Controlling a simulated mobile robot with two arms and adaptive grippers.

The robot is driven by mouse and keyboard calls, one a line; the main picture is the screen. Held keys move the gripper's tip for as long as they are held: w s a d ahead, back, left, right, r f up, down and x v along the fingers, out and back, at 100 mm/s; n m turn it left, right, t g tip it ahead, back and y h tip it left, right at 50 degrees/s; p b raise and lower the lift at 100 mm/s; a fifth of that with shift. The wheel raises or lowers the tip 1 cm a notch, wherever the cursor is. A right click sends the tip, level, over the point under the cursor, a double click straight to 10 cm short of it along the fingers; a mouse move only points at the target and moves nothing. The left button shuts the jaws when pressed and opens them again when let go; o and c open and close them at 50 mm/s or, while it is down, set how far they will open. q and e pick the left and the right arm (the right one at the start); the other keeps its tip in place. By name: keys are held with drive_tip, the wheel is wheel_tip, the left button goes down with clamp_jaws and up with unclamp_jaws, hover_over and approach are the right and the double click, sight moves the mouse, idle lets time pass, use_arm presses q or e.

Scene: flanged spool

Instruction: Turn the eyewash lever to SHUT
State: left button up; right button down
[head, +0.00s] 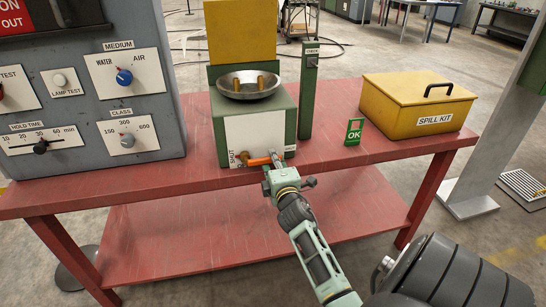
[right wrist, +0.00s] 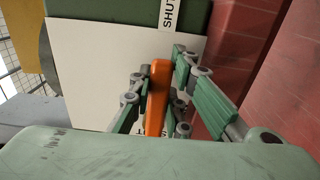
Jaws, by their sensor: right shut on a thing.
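The eyewash unit (head: 284,108) is a green box with a white front panel (head: 258,138) and a steel bowl (head: 249,86) on top. Its orange lever (head: 259,161) lies about level across the lower panel, its left end near the SHUT label (head: 231,158). My right gripper (head: 274,158) is shut on the lever towards its right end. In the right wrist view, the orange lever (right wrist: 157,95) stands between the gripper's fingers (right wrist: 158,92), with the SHUT label (right wrist: 169,12) beyond it. Another label is mostly hidden behind the fingers. My left gripper is out of view.
The unit stands on a red bench (head: 330,158). A grey control panel (head: 95,90) is on its left. The bench front is fairly clear.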

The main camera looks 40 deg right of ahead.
drive_tip(key=shift+f, duration=0.2)
idle(0.3)
drive_tip(key=c, duration=1.6)
unclamp_jaws()
drive_tip(key=shift+c, duration=0.2)
drive_tip(key=v, duration=1.2)
